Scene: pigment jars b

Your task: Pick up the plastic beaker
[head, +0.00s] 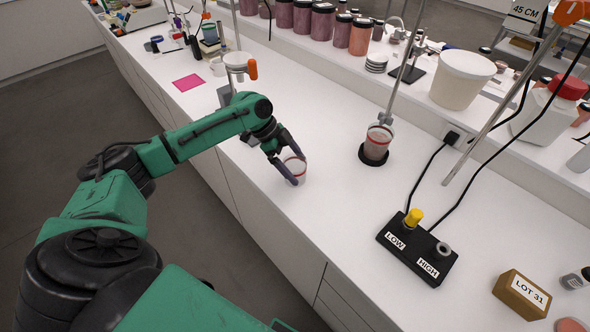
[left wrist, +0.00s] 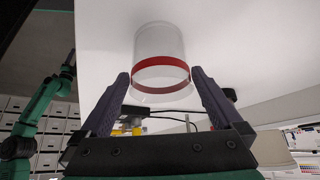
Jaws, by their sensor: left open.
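The clear plastic beaker (head: 297,167) with a red band stands on the white bench, left of the middle in the head view. In the left wrist view the beaker (left wrist: 160,80) lies straight ahead, its red band level with my fingertips. My left gripper (head: 291,170) is open, with one finger on each side of the beaker. In the left wrist view my left gripper (left wrist: 161,78) shows narrow gaps between fingers and beaker. Whether a finger touches it I cannot tell.
A similar red-banded beaker (head: 376,143) with contents stands on a black round base by a metal rod. A pink sheet (head: 188,83) lies at back left.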

